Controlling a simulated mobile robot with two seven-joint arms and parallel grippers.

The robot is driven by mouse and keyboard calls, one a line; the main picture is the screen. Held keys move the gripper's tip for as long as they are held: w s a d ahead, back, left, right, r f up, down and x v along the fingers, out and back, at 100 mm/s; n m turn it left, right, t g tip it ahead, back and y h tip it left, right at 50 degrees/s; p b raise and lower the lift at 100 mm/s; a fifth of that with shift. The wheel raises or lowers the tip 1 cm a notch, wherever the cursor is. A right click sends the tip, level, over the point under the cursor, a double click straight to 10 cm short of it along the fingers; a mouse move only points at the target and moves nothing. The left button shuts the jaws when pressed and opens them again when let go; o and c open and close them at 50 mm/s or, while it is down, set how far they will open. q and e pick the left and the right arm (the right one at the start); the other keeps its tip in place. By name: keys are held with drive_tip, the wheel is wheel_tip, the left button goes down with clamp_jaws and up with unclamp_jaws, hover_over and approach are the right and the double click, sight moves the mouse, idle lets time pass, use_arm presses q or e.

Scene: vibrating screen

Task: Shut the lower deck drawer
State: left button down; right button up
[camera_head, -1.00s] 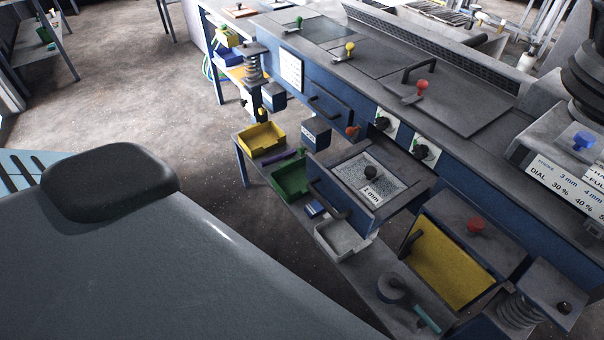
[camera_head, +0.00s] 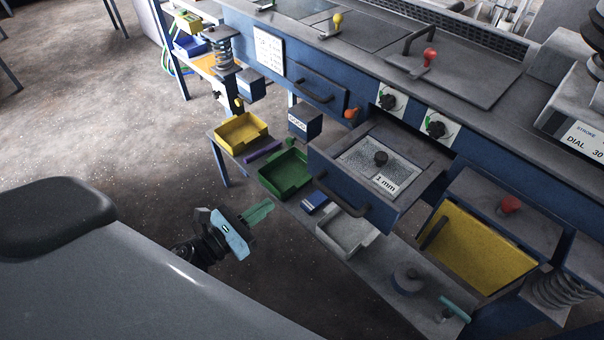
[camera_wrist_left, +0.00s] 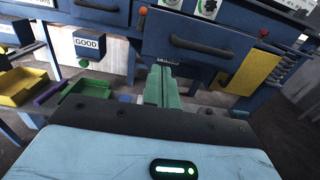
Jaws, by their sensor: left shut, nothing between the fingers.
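The open deck drawer (camera_head: 330,168) sticks out from the blue machine. It holds a screen mesh (camera_head: 362,158) with a black knob and a "1 mm" label. Its dark bar handle (camera_head: 341,196) is on the front. In the left wrist view, the drawer front (camera_wrist_left: 240,47) and its handle (camera_wrist_left: 205,46) lie ahead, above the fingertips. My left gripper (camera_head: 262,211) is shut and empty, in front of and left of the handle, apart from it. Its green fingers (camera_wrist_left: 163,82) point toward the drawer. My right gripper is not in view.
Another drawer (camera_head: 310,88), closed, is further left. Below stand a yellow bin (camera_head: 240,134), a green bin (camera_head: 285,176) and a grey tray (camera_head: 344,236) on a low shelf. A yellow panel (camera_head: 478,250) is right of the drawer. Open floor lies left.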

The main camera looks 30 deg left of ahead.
use_arm(q)
drive_tip(key=p, duration=0.2)
approach(318, 168)
drive_tip(key=x, duration=0.5)
drive_tip(key=shift+w, duration=0.2)
drive_tip(key=shift+w+d+f, duration=0.2)
drive_tip(key=shift+w+d, duration=0.1)
drive_tip(key=shift+w, duration=0.4)
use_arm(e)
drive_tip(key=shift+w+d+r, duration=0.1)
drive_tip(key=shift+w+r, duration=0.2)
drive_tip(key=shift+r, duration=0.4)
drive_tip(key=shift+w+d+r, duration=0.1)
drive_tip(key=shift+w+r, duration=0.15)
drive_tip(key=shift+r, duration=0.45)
use_arm(q)
drive_tip(key=shift+w, duration=0.15)
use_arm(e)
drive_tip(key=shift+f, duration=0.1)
